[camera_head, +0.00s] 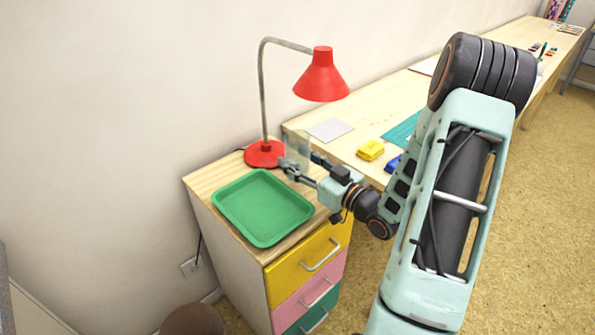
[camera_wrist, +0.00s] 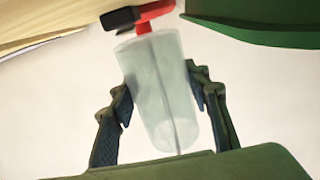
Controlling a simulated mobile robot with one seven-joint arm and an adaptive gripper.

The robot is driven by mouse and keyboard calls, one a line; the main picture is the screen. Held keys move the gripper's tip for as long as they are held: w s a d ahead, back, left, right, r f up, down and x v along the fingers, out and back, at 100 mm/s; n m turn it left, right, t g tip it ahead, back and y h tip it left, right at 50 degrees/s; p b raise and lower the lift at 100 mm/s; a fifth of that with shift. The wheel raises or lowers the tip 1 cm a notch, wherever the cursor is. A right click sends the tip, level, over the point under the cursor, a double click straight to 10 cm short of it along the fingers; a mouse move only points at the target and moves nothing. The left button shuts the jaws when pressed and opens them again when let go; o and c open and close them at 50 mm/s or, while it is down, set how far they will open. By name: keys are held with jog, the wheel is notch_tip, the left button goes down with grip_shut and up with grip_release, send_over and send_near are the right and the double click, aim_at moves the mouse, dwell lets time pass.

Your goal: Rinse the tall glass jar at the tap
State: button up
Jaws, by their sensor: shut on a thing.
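The tall glass jar (camera_wrist: 160,90) is clear and pale. In the wrist view it sits between my two fingers, which press on its sides. In the head view the jar (camera_head: 298,148) is faint, beside the red lamp's base. My gripper (camera_head: 292,167) is shut on it, above the drawer cabinet's top near the green tray's upper right corner. The fingers also show in the wrist view (camera_wrist: 165,105). I see nothing inside the jar. No tap shows in either view.
A green tray (camera_head: 226,190) lies on the drawer cabinet (camera_head: 240,242). A red lamp (camera_head: 321,80) stands behind it. The long wooden table (camera_head: 377,101) holds a grey sheet (camera_head: 330,130), a yellow inkpad (camera_head: 370,150), a blue inkpad (camera_head: 393,163) and a teal mat (camera_head: 402,131).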

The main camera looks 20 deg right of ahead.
jog(key=shift+f+b, duration=0.35)
jog(key=shift+f, duration=1.15)
jog(key=shift+f, duration=0.15)
jog(key=o, duration=1.4)
jog(key=shift+r, duration=0.25)
jog(key=p+v, duration=0.1)
jog(key=v, duration=1.1)
jog(key=shift+f, duration=0.15)
